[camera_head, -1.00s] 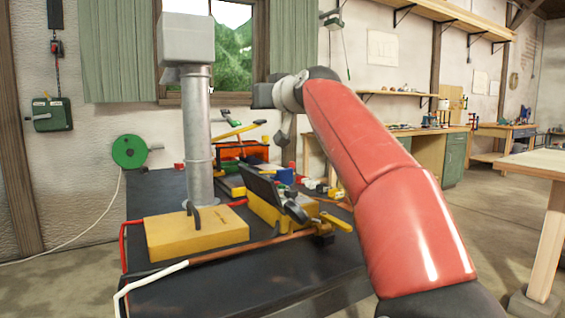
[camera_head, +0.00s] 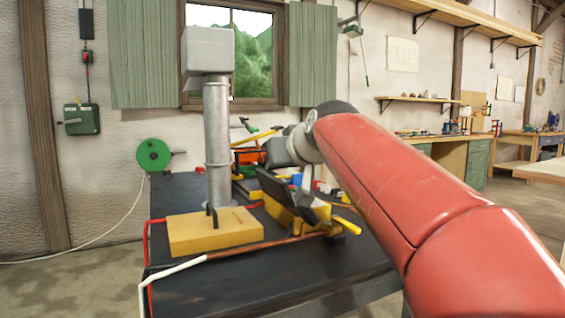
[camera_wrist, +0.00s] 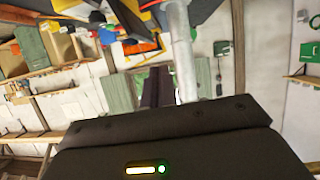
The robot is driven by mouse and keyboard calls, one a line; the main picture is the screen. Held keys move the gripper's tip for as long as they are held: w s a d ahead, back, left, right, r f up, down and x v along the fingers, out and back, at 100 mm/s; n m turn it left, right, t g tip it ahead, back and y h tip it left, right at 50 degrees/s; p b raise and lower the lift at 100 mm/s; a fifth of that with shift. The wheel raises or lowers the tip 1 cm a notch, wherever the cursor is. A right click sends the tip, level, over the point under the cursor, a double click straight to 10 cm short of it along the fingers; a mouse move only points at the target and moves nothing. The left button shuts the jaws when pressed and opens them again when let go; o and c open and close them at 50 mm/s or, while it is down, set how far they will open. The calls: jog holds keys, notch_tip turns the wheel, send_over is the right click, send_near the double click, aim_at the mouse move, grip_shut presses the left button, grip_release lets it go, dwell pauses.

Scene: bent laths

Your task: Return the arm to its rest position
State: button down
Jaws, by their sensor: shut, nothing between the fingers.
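My red arm (camera_head: 400,185) reaches from the lower right of the head view over the dark workbench (camera_head: 290,277). Its grey wrist joint (camera_head: 303,145) is in front of the back part of the bench. In the wrist view my gripper (camera_wrist: 157,73) shows as dark fingers, shut and empty, pointing towards the window wall. The dark gripper body fills the bottom of that view.
A grey post (camera_head: 217,140) with a boxy head stands on the bench beside a yellow block (camera_head: 215,232). A copper-coloured rod with a white end (camera_head: 172,271) lies along the front. A yellow bender-like tool (camera_head: 290,212) is beneath my arm. Open floor lies to the right.

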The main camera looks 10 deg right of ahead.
dwell(0.3)
jog(key=s+d+f+m+g+h, duration=0.1)
jog(key=s+d+f+g, duration=0.1)
jog(key=s+f, duration=0.8)
jog(key=s+d+f+m+g+h, duration=0.1)
jog(key=s+d+f+g, duration=0.2)
jog(key=s+f, duration=0.7)
jog(key=s+d+f+m+g+h, duration=0.1)
jog(key=s+d+f+g, duration=0.1)
jog(key=s+f, duration=0.8)
notch_tip(320, 180, down, 4)
jog(key=shift+d+r+g+h, duration=0.2)
jog(key=shift+d+g+h, duration=0.05)
jog(key=shift+g+h, duration=0.05)
